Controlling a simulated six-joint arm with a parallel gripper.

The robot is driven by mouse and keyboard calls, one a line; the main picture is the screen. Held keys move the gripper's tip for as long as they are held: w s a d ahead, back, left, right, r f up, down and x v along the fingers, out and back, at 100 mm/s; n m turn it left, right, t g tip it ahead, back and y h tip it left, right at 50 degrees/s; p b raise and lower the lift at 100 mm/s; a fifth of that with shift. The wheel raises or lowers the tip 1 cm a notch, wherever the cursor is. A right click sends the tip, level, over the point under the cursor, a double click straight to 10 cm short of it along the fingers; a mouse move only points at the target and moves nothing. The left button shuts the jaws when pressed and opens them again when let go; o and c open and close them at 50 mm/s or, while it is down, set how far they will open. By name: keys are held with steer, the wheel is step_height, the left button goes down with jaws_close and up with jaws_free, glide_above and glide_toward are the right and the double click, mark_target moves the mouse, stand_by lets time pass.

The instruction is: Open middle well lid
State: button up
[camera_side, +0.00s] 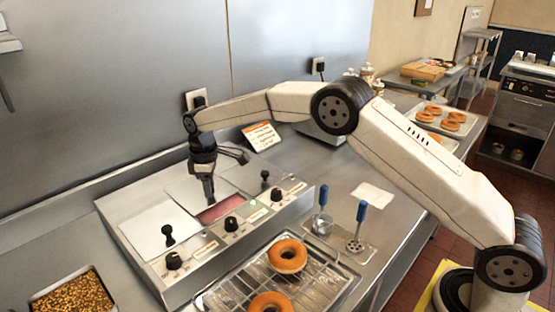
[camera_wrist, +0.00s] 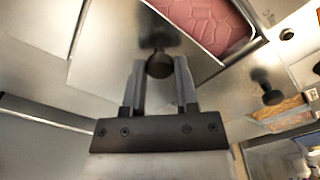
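The control unit has three wells in a row. In the wrist view the middle well lid (camera_wrist: 122,35) is a flat metal plate with a round black knob (camera_wrist: 160,64). My gripper (camera_wrist: 160,68) has its two fingers on either side of that knob, seemingly touching it. The lid is shifted, so pink glaze (camera_wrist: 205,22) shows past its edge. In the side view my gripper (camera_side: 210,199) reaches down at the middle well, where a strip of pink glaze (camera_side: 216,211) is uncovered. The knob is hidden there by the fingers.
The left lid (camera_side: 158,228) and right lid, with its black knob (camera_side: 265,176), flank the middle well. Control dials (camera_side: 231,224) line the front.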

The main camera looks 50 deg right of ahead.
steer(key=o, duration=0.4)
steer(key=shift+r, duration=0.15)
steer(key=shift+r, duration=3.85)
